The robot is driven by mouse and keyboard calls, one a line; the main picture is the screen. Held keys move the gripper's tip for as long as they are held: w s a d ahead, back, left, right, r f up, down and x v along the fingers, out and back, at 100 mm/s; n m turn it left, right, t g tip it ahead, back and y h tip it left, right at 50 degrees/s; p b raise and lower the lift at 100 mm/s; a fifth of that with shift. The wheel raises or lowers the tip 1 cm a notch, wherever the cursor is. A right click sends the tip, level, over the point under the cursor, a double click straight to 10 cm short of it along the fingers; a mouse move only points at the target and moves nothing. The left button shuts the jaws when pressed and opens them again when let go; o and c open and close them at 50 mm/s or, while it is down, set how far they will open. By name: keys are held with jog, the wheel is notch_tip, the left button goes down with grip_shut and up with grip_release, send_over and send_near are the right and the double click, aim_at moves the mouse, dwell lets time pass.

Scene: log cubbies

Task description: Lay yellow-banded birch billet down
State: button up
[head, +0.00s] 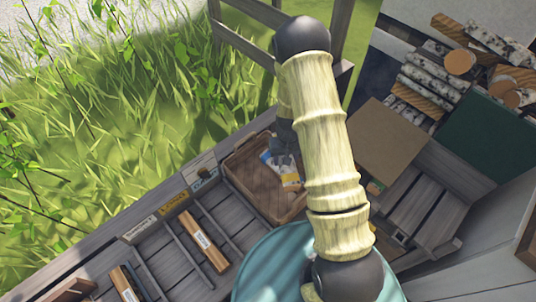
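A pale billet with a yellow band (291,181) shows just below my gripper (284,150), over the wicker tray (243,182). A blue patch shows beside it at the upper left; I cannot tell if it is on the same piece. The dark gripper points down, partly hidden behind my arm. Its fingertips are too small to tell whether they are shut on the billet, or whether the billet touches the tray. Left of the tray are slatted cubbies with a yellow label (174,204), a white label (139,230) and a blue-green label (204,184).
A brown billet with a white tag (205,241) lies in one cubby; another (126,284) lies farther left. Stacked logs (425,82), a brown board (387,140) and a green panel (490,138) stand at right. A round teal surface (262,268) is at the bottom.

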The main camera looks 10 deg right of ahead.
jog(key=shift+w+d, duration=0.25)
jog(key=shift+d, duration=0.05)
jog(key=s+a+r+n+b, duration=0.1)
jog(key=s+a+n, duration=0.1)
jog(key=a+n, duration=0.4)
jog(key=a, duration=0.3)
jog(key=shift+a+n, duration=0.25)
jog(key=shift+n, duration=0.15)
jog(key=b, duration=1)
send_over(262, 190)
notch_tip(262, 190, down, 15)
jog(key=shift+r, duration=0.1)
jog(key=shift+f+b, duration=0.4)
jog(key=shift+f, duration=0.2)
dwell(0.7)
